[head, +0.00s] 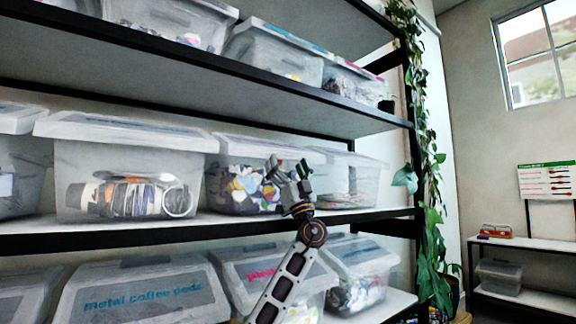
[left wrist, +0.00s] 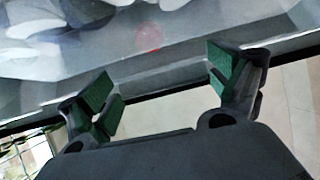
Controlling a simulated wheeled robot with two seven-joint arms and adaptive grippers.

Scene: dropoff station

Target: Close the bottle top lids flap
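A clear bin of small colourful round pieces that look like bottle tops (head: 243,187) stands on the middle shelf. Its pale translucent lid (head: 250,146) shows along the top; I cannot tell if a flap stands raised. My left gripper (head: 289,168) is in front of the bin's right part, fingers pointing up, and hides some of it. In the left wrist view, the left gripper (left wrist: 158,78) is open and empty, its green pads wide apart. A translucent bin wall (left wrist: 130,45) with a reddish mark fills the top there. My right gripper is not in view.
A bin with a jar-like item (head: 130,190) stands left of it and another clear bin (head: 350,180) right. The shelf above (head: 200,75) and the metal coffee pods bin (head: 145,290) below bound the space. A hanging plant (head: 430,160) lines the shelf's right end.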

